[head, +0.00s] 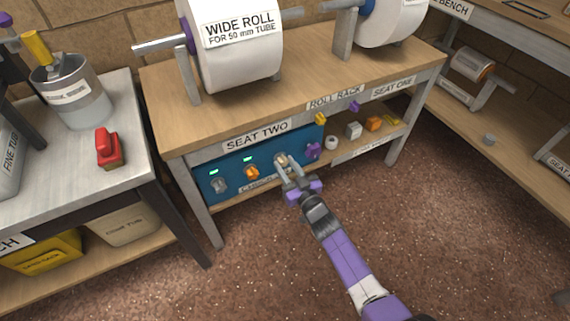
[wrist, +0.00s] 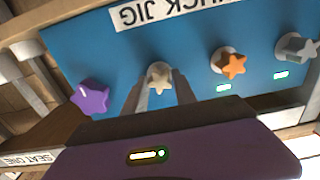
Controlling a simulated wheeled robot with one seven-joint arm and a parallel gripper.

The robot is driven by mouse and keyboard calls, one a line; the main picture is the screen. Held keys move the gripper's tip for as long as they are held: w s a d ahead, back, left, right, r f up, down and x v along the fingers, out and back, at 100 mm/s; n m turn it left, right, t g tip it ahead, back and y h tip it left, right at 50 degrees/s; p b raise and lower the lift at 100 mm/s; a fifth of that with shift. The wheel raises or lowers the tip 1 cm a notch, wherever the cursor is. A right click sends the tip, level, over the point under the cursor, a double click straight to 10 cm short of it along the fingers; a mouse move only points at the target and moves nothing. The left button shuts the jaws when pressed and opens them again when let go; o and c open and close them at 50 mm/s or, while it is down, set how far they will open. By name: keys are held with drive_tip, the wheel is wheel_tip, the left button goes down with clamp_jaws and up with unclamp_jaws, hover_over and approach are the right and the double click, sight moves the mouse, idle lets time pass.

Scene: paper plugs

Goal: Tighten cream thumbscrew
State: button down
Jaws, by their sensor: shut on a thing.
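The cream thumbscrew (head: 282,159) is on the blue panel (head: 205,171) under the bench marked SEAT TWO. It is star-shaped and also shows in the wrist view (wrist: 159,76). My gripper (head: 287,169) reaches the panel from the front; in the wrist view its two fingers (wrist: 159,84) stand on either side of the cream thumbscrew, shut on it. An orange thumbscrew (wrist: 232,66) and a grey one (wrist: 298,48) sit along the same row, each with a lit green lamp. A purple thumbscrew (wrist: 90,97) is on the other side. No lamp shows at the cream one.
The wooden bench (head: 170,110) carries a wide roll (head: 238,60) above the panel. A shelf to the right holds several small parts, including an orange one (head: 373,124). A grey table with a red object (head: 109,148) stands at left. The brown floor is clear.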

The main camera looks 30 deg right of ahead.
drive_tip(key=c, duration=1.6)
unclamp_jaws()
clamp_jaws()
drive_tip(key=shift+r+m+p, duration=0.1)
drive_tip(key=shift+m+p, duration=0.35)
drive_tip(key=shift+m, duration=0.35)
drive_tip(key=shift+m+p, duration=0.3)
drive_tip(key=shift+m, duration=0.6)
drive_tip(key=o, duration=0.6)
unclamp_jaws()
drive_tip(key=shift+c, duration=0.2)
